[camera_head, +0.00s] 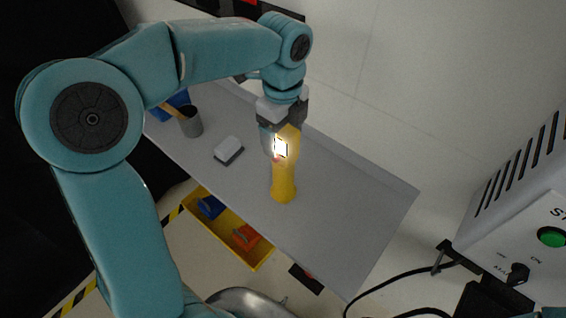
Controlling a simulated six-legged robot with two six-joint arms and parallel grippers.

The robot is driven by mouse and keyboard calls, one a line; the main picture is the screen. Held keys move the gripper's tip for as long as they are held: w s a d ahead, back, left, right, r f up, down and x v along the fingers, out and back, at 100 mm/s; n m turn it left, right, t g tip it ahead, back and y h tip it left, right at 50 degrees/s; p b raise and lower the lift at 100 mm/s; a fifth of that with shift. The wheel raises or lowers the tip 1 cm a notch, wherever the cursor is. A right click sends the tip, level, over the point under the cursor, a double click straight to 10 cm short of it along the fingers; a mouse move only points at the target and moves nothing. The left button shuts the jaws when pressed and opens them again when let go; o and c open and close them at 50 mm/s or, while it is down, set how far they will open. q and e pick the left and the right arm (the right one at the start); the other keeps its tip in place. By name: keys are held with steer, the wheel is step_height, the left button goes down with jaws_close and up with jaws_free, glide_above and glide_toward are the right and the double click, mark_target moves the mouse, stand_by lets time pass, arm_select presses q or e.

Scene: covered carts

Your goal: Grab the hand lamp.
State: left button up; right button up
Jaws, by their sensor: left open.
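The hand lamp (284,184) is yellow with a bright lit face. It stands upright on the grey cart top (345,205). My left gripper (280,128) points down from above at the lamp's upper part, with its fingers open around or just beside the lamp head. The lamp's top is partly hidden by the gripper, and I cannot tell whether the fingers touch it. My right gripper is not clearly in view.
A grey cup (190,122) and a small grey-white block (228,150) stand on the cart left of the lamp. A yellow drawer (222,232) with blue and orange items sticks out below. A white machine with a green button (551,237) stands at the right.

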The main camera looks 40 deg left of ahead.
arm_select(q)
steer(key=shift+w+d+f, duration=0.1)
steer(key=shift+d+f, duration=0.05)
steer(key=shift+f, duration=0.4)
steer(key=shift+s, duration=0.25)
steer(key=shift+c, duration=0.3)
steer(key=shift+w, duration=0.2)
jaws_close()
steer(key=shift+r, duration=0.15)
